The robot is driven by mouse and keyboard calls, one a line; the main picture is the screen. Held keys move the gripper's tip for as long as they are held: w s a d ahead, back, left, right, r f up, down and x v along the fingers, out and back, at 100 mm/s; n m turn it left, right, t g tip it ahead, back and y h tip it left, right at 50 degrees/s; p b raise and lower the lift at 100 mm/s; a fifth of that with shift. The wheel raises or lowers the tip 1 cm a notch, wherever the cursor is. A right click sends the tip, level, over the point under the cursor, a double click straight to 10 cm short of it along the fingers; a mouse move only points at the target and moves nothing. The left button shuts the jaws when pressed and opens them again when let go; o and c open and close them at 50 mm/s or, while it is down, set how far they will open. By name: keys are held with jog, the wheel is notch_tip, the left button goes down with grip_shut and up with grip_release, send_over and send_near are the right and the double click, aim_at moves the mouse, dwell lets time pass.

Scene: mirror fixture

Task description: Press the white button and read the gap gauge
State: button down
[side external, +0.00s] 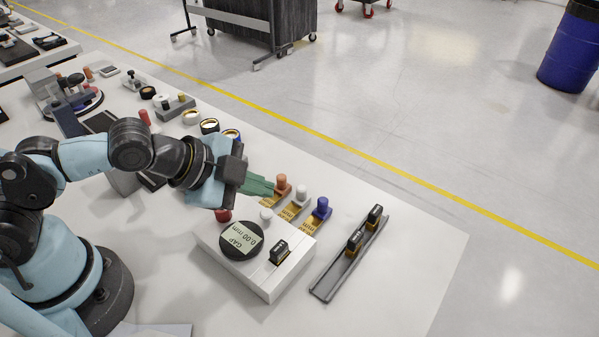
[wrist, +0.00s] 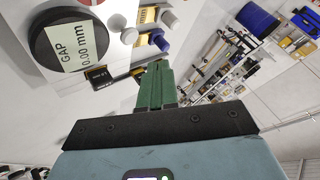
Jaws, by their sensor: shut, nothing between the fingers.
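The gap gauge (side external: 241,240) is a round black dial on a white box (side external: 275,281). Its display reads GAP 0.00 mm, and the same reading shows in the wrist view (wrist: 75,45). The white button (side external: 266,215) stands on the box beside the dial; it shows in the wrist view (wrist: 129,36) too. A red button (side external: 222,214) is at the box's back left corner. My gripper (side external: 272,187) has green fingers, which are shut and empty. In the side view they appear above and behind the white button, apart from it.
A small black block (side external: 279,252) sits on the box. Orange (side external: 282,184), white (side external: 301,192) and blue (side external: 321,207) knobs on yellow pieces stand just behind it. A grey rail (side external: 340,272) with two black blocks lies to the right. The table's right end is clear.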

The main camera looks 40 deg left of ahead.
jog(key=shift+r, duration=1.25)
jog(key=a+r+n+g+y, duration=0.1)
jog(key=a+n+y, duration=0.2)
jog(key=a+n, duration=1)
jog(key=shift+w+a+r+n+y, duration=0.3)
jog(key=shift+w+a+n+y, duration=0.05)
jog(key=shift+n+y, duration=0.05)
dwell(0.4)
